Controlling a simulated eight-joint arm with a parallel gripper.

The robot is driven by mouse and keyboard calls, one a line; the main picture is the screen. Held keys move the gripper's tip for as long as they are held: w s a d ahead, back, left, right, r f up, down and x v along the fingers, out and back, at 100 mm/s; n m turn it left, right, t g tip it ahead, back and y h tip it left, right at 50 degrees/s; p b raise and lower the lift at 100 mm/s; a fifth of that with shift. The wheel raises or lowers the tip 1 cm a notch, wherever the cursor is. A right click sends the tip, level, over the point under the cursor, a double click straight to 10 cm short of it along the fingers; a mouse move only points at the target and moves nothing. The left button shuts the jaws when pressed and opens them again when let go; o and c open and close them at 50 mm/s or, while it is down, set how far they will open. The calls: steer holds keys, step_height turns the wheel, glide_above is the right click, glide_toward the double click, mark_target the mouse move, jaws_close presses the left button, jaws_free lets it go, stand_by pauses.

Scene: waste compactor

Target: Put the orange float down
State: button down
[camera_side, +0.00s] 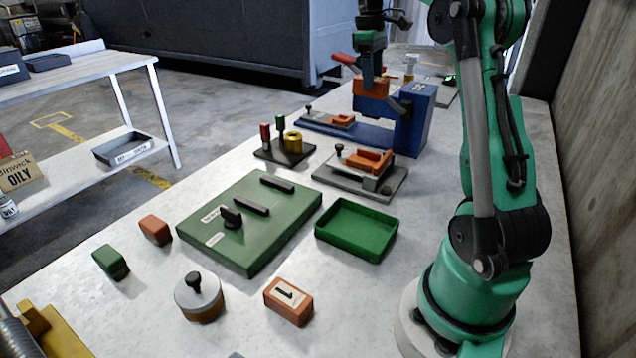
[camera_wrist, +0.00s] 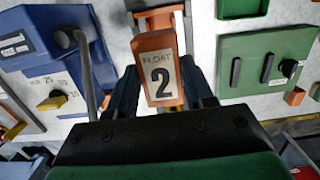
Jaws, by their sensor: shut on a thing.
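The float appears to be held above the table. Its underside and any contact below are hidden.
A grey fixture (camera_side: 335,180) holding an orange piece stands in front of the press. An empty green tray (camera_side: 357,229), a green panel (camera_side: 245,220) and an orange block marked 1 (camera_side: 288,301) are nearer. Bare table lies between the panel and block.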

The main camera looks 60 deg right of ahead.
mark_target(363, 92)
step_height(363, 92, down, 16)
steer(key=shift+r, duration=0.1)
stand_by(0.5)
steer(key=shift+c, duration=1.7)
jaws_free()
steer(key=shift+f, duration=0.2)
steer(key=r, duration=0.4)
steer(key=w+r, duration=0.1)
steer(key=r, duration=0.7)
steer(key=shift+w, duration=0.25)
steer(key=shift+a+r, duration=0.15)
steer(key=shift+a, duration=0.05)
steer(key=w+a+r+t+h, duration=0.1)
steer(key=w+a+t+h, duration=0.2)
steer(key=a, duration=1.3)
steer(key=s+a+f+t+y, duration=0.1)
steer(key=s+a+f+t, duration=0.1)
steer(key=a, duration=0.4)
steer(key=s+a+f+t+y, duration=0.2)
steer(key=a+f+t, duration=0.1)
steer(key=a, duration=0.3)
steer(key=shift+s+a+t, duration=0.3)
steer(key=shift+s+a, duration=0.05)
steer(key=shift+a, duration=0.05)
